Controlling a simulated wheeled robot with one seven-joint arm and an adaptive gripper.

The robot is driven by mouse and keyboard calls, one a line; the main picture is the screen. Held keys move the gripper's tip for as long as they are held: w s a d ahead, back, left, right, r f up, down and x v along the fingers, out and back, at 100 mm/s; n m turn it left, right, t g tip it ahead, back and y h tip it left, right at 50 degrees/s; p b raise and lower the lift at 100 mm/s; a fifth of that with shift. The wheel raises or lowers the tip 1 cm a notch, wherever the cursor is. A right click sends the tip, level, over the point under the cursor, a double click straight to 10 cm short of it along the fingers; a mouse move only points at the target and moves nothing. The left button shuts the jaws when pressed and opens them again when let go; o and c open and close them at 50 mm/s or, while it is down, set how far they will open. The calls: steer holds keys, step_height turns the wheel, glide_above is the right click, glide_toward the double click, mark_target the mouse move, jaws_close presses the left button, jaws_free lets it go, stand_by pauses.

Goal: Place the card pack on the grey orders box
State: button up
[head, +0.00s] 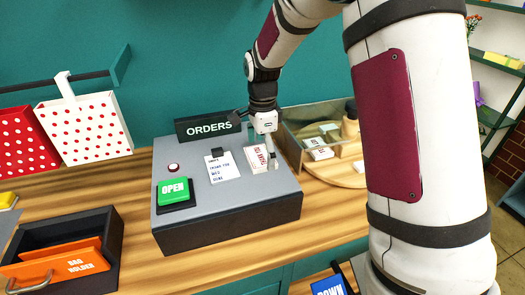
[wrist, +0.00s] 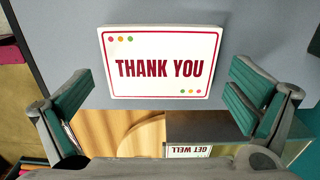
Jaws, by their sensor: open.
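The grey orders box (head: 230,211) stands on the wooden counter, with a black ORDERS sign (head: 208,126) at its back. The card pack (head: 258,158), white with red THANK YOU lettering, lies flat on the right part of the box's top. In the wrist view the card pack (wrist: 161,62) lies on the grey surface with a clear rim around it. My gripper (head: 270,158) is over the right side of the box, beside the pack. In the wrist view its teal-padded fingers (wrist: 160,108) are wide apart, with nothing between them, and the pack lies just beyond them.
A green OPEN button (head: 173,190) and a white note (head: 222,167) share the box top.

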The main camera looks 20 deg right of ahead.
mark_target(262, 155)
steer(key=shift+r, duration=0.1)
steer(key=s+r+n+t+b, duration=0.1)
steer(key=s+r+n+b, duration=0.3)
steer(key=r, duration=1.2)
steer(key=s+n+t+p, duration=0.2)
steer(key=s+n+t, duration=0.2)
steer(key=s+n, duration=1)
steer(key=s, duration=0.9)
